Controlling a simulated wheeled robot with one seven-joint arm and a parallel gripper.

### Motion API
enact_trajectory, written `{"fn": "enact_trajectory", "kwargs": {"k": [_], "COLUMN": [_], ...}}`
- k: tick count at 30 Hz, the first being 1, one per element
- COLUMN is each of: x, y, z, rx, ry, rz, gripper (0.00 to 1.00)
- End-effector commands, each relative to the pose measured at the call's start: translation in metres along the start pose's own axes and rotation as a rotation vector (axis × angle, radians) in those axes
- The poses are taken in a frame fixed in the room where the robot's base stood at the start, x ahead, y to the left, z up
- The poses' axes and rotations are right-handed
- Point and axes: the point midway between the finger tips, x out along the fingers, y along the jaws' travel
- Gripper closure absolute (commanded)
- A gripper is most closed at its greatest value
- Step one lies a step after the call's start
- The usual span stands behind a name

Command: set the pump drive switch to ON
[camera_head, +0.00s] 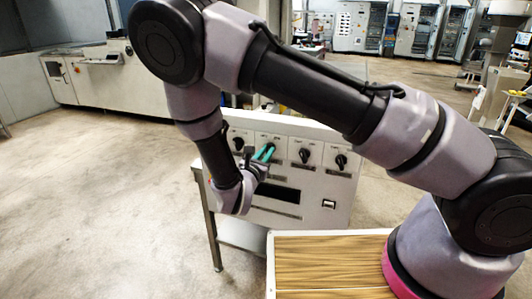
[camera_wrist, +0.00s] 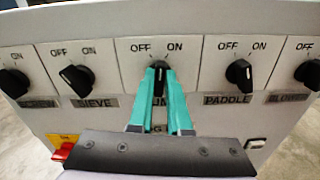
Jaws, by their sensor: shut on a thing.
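The control panel (camera_head: 325,215) carries a row of black rotary knobs with OFF at upper left and ON at upper right; it also fills the wrist view (camera_wrist: 210,115). The pump knob (camera_wrist: 160,66) is the middle one in the wrist view, its label mostly hidden behind my fingers. Its pointer seems to stand about upright between OFF and ON; the exact angle is hard to tell. My gripper (camera_wrist: 161,80) is shut on this knob, with a teal finger on each side. In the head view my gripper (camera_head: 268,147) reaches the panel's front, and the knob is hidden.
The sieve knob (camera_wrist: 77,80) sits left of the pump knob, and the paddle knob (camera_wrist: 240,73) and blower knob (camera_wrist: 309,72) sit right. A red switch (camera_wrist: 63,151) is at lower left. A wood-topped surface (camera_head: 320,262) stands in front of the panel. Open floor (camera_head: 100,190) lies left.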

Motion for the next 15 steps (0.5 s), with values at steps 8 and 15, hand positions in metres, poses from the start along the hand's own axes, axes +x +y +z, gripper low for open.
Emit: {"fn": "enact_trajectory", "kwargs": {"k": [8, 15], "x": [-0.0007, -0.0008], "y": [-0.0009, -0.0015], "z": [-0.0007, -0.0009], "rx": [0.176, 0.259], "ry": [0.002, 0.002], "rz": [0.001, 0.001], "gripper": [1.00, 1.00]}}
